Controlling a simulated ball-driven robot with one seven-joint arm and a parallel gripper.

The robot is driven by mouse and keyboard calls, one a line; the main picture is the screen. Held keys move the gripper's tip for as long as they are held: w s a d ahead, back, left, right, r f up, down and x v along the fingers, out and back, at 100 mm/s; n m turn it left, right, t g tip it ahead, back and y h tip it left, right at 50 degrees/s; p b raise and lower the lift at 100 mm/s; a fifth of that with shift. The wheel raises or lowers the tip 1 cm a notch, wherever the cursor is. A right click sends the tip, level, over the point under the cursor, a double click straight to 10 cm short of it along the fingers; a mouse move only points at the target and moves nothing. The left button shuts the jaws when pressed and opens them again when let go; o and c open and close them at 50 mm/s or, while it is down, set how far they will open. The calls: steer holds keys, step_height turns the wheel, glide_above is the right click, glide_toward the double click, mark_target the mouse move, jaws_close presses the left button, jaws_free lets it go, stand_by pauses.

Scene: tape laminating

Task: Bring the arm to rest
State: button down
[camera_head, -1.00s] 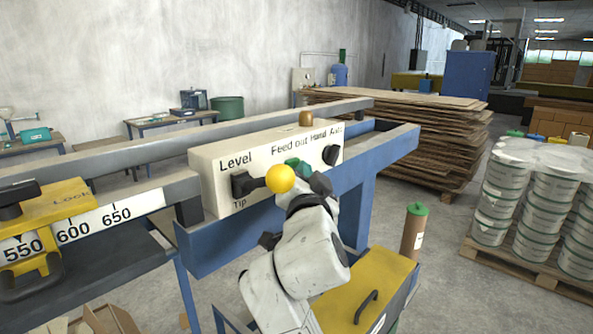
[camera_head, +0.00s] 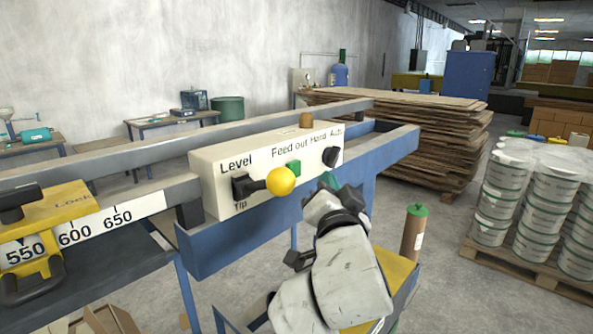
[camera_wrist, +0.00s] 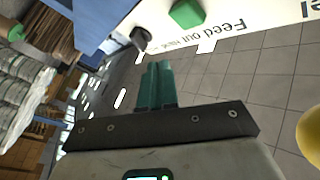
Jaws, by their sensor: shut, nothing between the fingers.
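My arm (camera_head: 350,270) reaches up in front of the white control box (camera_head: 213,181). My gripper (camera_head: 328,180) has green fingers and is just below the box's lower right front, apart from it as far as I can tell. In the wrist view my gripper (camera_wrist: 156,85) shows its two green fingers together with nothing between them. The box carries a lever with a yellow ball (camera_head: 280,181), a green button (camera_head: 293,167) and a black knob (camera_head: 331,156). The green button (camera_wrist: 187,12) and yellow ball (camera_wrist: 310,135) also show in the wrist view.
The blue machine frame (camera_head: 390,150) runs behind and beside my arm. A yellow-lidded box (camera_head: 400,270) is beneath the arm, and a brown tube with a green cap (camera_head: 413,235) stands to the right. Open floor (camera_head: 450,290) lies before the pallet of buckets.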

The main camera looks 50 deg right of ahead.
steer(key=shift+s, duration=0.25)
stand_by(0.4)
steer(key=s+a+f+n+g+y, duration=0.2)
steer(key=f+n+g+y, duration=0.15)
steer(key=f, duration=0.95)
steer(key=s+a+f+n+g+y, duration=0.2)
steer(key=a+f+n+y, duration=0.15)
steer(key=f, duration=0.85)
steer(key=s+a+f+n+g+y, duration=0.3)
steer(key=s+a+f+n+g, duration=0.1)
steer(key=s+f, duration=0.5)
steer(key=s+a+f+n+g+y, duration=0.3)
steer(key=s+a+f+n+g, duration=0.1)
steer(key=s+f, duration=0.6)
steer(key=shift+s+a+f+n, duration=0.2)
steer(key=shift+a+f+n, duration=0.05)
steer(key=shift+a+n, duration=0.05)
stand_by(2.7)
